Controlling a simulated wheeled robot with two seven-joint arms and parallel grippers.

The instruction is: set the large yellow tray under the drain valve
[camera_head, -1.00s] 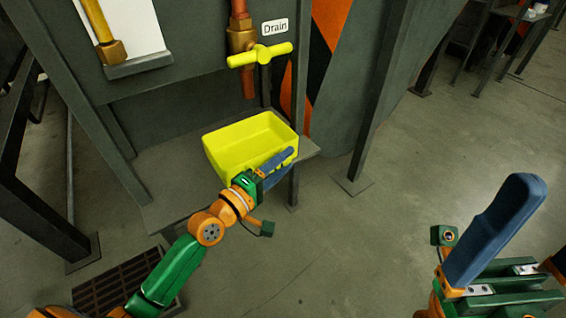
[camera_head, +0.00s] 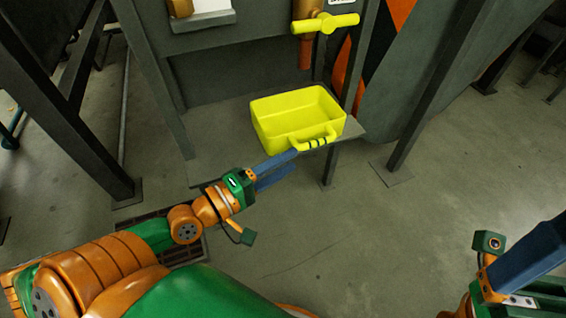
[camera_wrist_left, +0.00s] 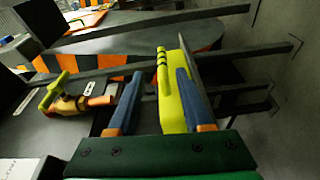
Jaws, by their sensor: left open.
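The large yellow tray (camera_head: 290,104) sits upright on a grey shelf (camera_head: 212,160), with its looped handle (camera_head: 314,142) facing my side. The drain valve (camera_head: 325,23) has a yellow T-shaped handle, and its copper pipe (camera_head: 305,54) points down above the tray's back part. My left gripper (camera_head: 295,161) is open, its blue fingertips close to the handle's near left end. In the left wrist view the tray (camera_wrist_left: 172,110) shows between the two fingers; contact cannot be told. My right gripper (camera_head: 530,258) is cut off at the lower right, with one blue finger clear.
Grey frame posts stand on both sides of the shelf, one with a foot plate (camera_head: 391,172) at the right. A dark floor grate (camera_head: 185,245) lies below the shelf at the left. The floor in the middle is clear.

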